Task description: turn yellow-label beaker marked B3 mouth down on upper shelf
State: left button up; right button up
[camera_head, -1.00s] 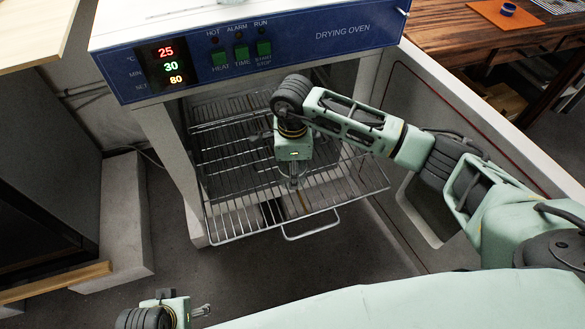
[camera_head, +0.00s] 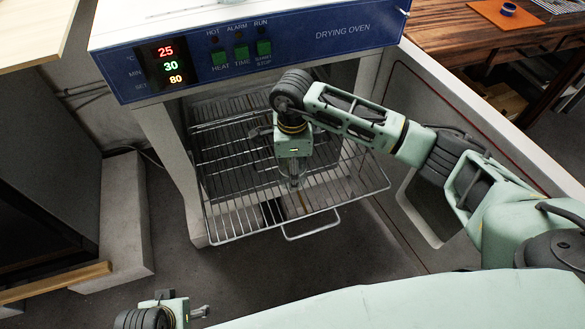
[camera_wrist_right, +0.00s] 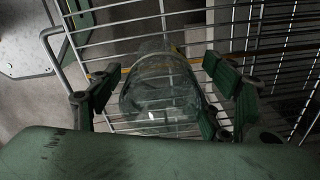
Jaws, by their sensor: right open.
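A clear glass beaker (camera_wrist_right: 160,92) is between the fingers of my open right gripper (camera_wrist_right: 160,98) in the right wrist view. A gap shows on its left side; whether the right finger touches it I cannot tell. In the head view my right gripper (camera_head: 293,182) points down over the pulled-out wire shelf (camera_head: 235,212) and hides most of the beaker. The B3 mark is not readable, and which way the mouth faces is unclear. A thin yellow strip crosses near the glass in the wrist view. My left gripper (camera_head: 200,311) is at the bottom left, away from the shelf, its opening unclear.
The drying oven (camera_head: 345,35) has its blue control panel above the shelf. The shelf's front handle (camera_head: 312,231) sticks out over the floor. A white oven door (camera_head: 440,125) stands to the right. The left part of the shelf looks bare.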

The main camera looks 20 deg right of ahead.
notch_tip(320, 180, up, 11)
jog(key=shift+f, duration=0.1)
dwell(0.8)
